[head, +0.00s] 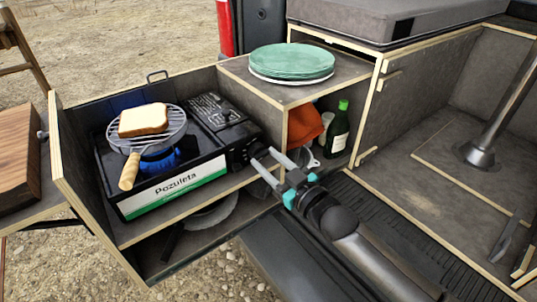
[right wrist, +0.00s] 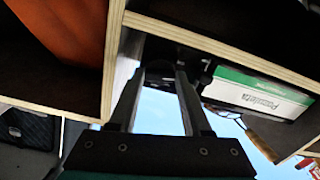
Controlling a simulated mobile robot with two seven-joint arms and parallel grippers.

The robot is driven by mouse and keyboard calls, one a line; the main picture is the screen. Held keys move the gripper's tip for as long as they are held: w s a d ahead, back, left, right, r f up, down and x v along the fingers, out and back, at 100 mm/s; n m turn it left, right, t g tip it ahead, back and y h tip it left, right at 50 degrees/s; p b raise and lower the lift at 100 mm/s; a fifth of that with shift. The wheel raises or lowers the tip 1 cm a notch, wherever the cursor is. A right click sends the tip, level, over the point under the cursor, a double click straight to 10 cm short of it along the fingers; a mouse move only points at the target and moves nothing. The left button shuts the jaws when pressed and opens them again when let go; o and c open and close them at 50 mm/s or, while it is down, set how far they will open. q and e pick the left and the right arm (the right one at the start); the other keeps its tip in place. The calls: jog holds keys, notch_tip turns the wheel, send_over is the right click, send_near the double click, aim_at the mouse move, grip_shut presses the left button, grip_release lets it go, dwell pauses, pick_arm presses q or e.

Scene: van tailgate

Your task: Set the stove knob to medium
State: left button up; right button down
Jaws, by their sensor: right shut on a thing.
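The black camping stove (head: 170,185), with a white and green "Pozuleta" label, sits on the upper shelf of the drawer unit. Its dark knob (head: 238,157) is at the right end of the front face, partly hidden by my gripper. A blue flame shows under the round grill (head: 175,128), which holds a slice of bread. My right gripper (head: 262,158) reaches in from the lower right and is shut on the knob. In the right wrist view the fingers (right wrist: 160,78) close around a dark shape; the knob's setting cannot be read. My left gripper is not in view.
Green plates (head: 291,62) stand on the shelf top right of the stove. An orange cloth (head: 306,122) and a green bottle (head: 338,130) are in the compartment below. Wooden shelf edges lie close around my right gripper. A pan (head: 208,215) lies under the stove.

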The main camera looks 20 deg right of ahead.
jog(key=m+p, duration=0.2)
jog(key=m, duration=0.1)
jog(key=shift+m+p, duration=0.3)
jog(key=shift+p, duration=0.1)
jog(key=shift+m+p, duration=0.5)
jog(key=shift+m, duration=0.5)
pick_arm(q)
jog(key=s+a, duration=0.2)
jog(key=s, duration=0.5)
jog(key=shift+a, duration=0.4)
pick_arm(e)
jog(key=shift+m, duration=0.6)
pick_arm(q)
jog(key=shift+p, duration=0.3)
pick_arm(e)
jog(key=c, duration=0.6)
grip_release()
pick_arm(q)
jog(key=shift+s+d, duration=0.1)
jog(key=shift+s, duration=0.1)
pick_arm(e)
jog(key=shift+o, duration=1.3)
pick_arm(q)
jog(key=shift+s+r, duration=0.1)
pick_arm(e)
jog(key=shift+s, duration=0.15)
